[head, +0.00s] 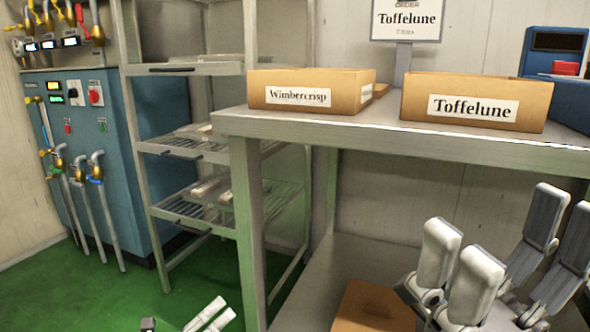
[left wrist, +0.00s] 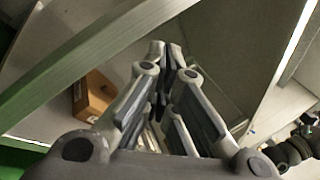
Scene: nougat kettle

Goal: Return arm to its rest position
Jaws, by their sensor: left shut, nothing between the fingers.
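My left gripper (head: 507,238) is at the lower right of the head view, in front of the table and below its top. Its light grey fingers with dark pads point up. It is shut with nothing held. In the left wrist view its fingers (left wrist: 166,52) run away from the camera, no object between them. A brown box (head: 372,308) is on the table's low shelf, left of the gripper and apart from it; the left wrist view also shows the box (left wrist: 95,92). I do not see my right gripper clearly.
A table leg (head: 248,220) stands left. A wire rack (head: 200,150) and blue cabinet (head: 90,120) are farther left. Green floor (head: 110,295) is open.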

